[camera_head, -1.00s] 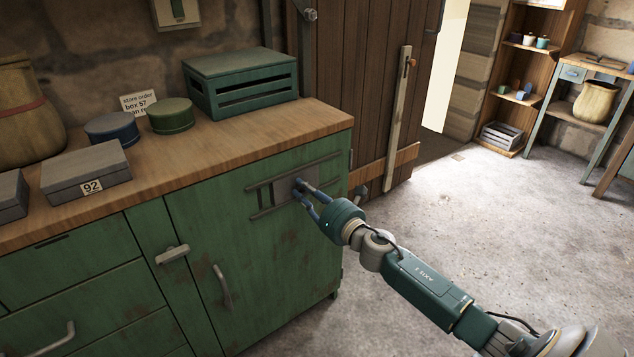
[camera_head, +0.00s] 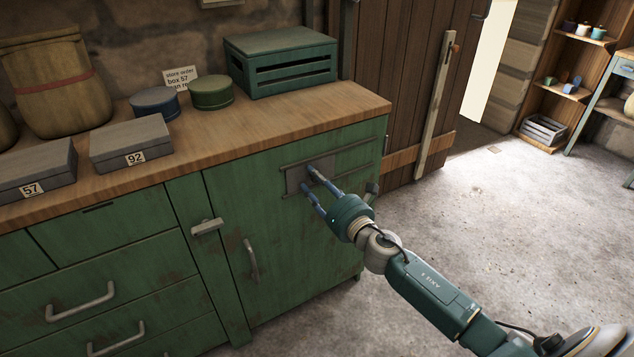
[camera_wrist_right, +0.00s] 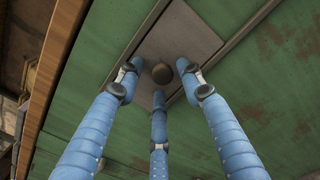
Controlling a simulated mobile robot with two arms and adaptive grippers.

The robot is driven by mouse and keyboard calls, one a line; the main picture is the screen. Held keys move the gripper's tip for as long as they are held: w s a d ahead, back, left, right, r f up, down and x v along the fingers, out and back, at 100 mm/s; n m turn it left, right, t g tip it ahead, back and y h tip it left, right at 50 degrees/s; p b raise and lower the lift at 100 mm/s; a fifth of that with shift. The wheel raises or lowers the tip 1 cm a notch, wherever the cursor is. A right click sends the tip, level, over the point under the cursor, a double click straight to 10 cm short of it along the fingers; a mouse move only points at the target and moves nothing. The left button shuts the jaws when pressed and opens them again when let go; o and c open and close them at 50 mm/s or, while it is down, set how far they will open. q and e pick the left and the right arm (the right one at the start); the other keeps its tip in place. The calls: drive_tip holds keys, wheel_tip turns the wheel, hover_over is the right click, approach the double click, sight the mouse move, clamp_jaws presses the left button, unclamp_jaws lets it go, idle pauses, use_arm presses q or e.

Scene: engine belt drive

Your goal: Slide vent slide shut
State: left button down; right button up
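The vent slide is a grey plate (camera_head: 293,181) between two horizontal rails on the green cabinet door (camera_head: 285,235). It sits at the left end of the rails. In the right wrist view the plate (camera_wrist_right: 185,35) carries a round dark knob (camera_wrist_right: 162,73). My right gripper (camera_head: 309,178) is at the plate. In the wrist view its three blue fingers (camera_wrist_right: 160,78) stand spread around the knob, with visible gaps between the tips and the knob. Contact on the hidden sides cannot be told. My left gripper is not in view.
The wooden worktop (camera_head: 270,132) above holds a green slatted crate (camera_head: 280,65), round tins (camera_head: 212,92) and grey boxes (camera_head: 130,142). A door handle (camera_head: 251,260) and a latch (camera_head: 207,227) stick out below. Open floor (camera_head: 480,240) lies to the right.

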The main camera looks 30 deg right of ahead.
drive_tip(key=shift+s+d, duration=0.1)
drive_tip(key=shift+s, duration=0.2)
drive_tip(key=s, duration=1.1)
drive_tip(key=shift+s+d, duration=0.2)
drive_tip(key=shift+d, duration=0.2)
